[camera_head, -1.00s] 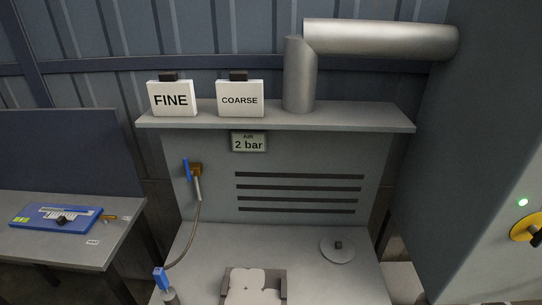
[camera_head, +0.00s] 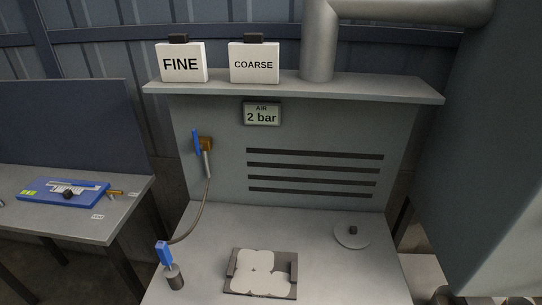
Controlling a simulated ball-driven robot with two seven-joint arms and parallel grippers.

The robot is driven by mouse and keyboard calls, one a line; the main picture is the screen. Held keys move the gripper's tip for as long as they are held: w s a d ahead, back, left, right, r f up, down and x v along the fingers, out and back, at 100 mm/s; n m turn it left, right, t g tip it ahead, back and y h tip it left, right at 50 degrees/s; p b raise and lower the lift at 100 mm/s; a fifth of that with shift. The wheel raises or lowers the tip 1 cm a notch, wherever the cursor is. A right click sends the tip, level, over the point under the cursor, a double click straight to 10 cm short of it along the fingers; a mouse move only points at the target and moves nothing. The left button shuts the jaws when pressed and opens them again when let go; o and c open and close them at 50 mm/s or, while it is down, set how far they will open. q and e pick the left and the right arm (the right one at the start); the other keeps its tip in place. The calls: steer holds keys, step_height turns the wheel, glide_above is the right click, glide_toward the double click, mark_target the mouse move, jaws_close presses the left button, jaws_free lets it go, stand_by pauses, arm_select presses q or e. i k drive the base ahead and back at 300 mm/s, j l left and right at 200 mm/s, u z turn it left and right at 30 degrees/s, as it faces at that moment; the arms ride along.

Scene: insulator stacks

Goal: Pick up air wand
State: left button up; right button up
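The air wand (camera_head: 197,143) looks to be the blue-handled tool hanging on a brown holder (camera_head: 206,143) on the left of the bench's back panel. A metallic nozzle or fitting (camera_head: 207,164) hangs below it, and a brown hose (camera_head: 205,202) curves down from there to the bench top. A second blue-topped item (camera_head: 164,253) stands on a dark cylinder at the front left of the bench. Neither of my grippers is in view.
The grey bench top (camera_head: 290,225) holds a dark tray (camera_head: 288,256) with white rounded pieces and a round disc (camera_head: 352,236) with a knob. FINE (camera_head: 181,64) and COARSE (camera_head: 254,65) boxes stand on the shelf above. A side table at left holds a blue tray (camera_head: 63,192).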

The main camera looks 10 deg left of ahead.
mark_target(171, 270)
steer(key=u, duration=1.25)
